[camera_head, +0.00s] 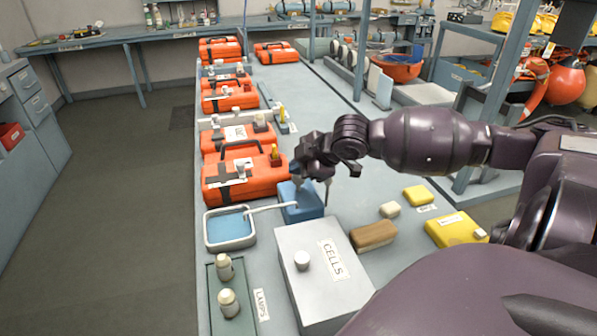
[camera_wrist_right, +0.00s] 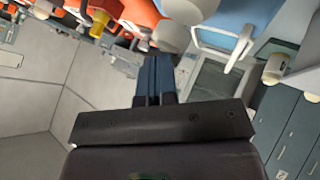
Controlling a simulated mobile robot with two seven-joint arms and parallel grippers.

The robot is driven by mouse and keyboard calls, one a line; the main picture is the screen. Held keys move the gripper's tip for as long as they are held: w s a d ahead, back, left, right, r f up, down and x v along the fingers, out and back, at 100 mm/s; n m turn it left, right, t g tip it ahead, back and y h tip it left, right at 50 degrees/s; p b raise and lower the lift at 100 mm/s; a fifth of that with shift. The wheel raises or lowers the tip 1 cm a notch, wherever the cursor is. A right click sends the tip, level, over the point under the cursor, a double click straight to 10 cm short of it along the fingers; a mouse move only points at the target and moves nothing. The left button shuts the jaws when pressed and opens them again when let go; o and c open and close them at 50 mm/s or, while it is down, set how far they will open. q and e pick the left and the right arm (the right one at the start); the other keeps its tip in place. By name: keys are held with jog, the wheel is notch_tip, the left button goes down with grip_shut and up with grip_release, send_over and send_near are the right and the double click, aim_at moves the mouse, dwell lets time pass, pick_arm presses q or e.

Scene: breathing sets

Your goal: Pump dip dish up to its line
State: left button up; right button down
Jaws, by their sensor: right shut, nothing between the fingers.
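The dip dish (camera_head: 207,238) is a square tray with a pale rim on the bench, with blue inside; I cannot make out its line. A blue pump block (camera_head: 303,207) stands to its right, and a thin white spout (camera_head: 270,208) runs from it toward the dish. My right gripper (camera_head: 314,183) is above the pump block, pointing down, and hides part of its top. In the right wrist view its fingers (camera_wrist_right: 155,80) are shut and empty. I cannot tell whether they touch the pump. The dish shows there at the upper right (camera_wrist_right: 225,45). My left gripper is out of view.
Orange cases (camera_head: 225,192) line the bench's left side. A grey box marked CELLS (camera_head: 310,285) and a lamps tray (camera_head: 218,310) stand in front. A brown block (camera_head: 373,237) and yellow pieces (camera_head: 450,231) lie to the right. Bare bench lies behind my right gripper.

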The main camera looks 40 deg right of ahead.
aim_at(299, 177)
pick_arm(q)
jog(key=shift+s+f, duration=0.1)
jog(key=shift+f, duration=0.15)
pick_arm(e)
jog(key=shift+s+f, duration=0.1)
jog(key=shift+f, duration=0.75)
dwell(0.6)
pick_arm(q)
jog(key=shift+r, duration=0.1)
pick_arm(e)
jog(key=shift+r, duration=0.1)
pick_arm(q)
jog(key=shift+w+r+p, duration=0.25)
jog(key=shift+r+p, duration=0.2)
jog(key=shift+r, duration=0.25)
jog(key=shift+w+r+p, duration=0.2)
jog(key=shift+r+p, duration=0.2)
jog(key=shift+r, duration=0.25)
pick_arm(e)
jog(key=shift+r, duration=1.4)
jog(key=shift+r+p, duration=0.35)
jog(key=shift+r, duration=0.15)
jog(key=shift+r+p, duration=1.8)
jog(key=shift+r, duration=0.3)
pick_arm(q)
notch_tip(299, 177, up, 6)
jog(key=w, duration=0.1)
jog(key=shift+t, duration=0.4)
pick_arm(e)
jog(key=shift+f, duration=0.15)
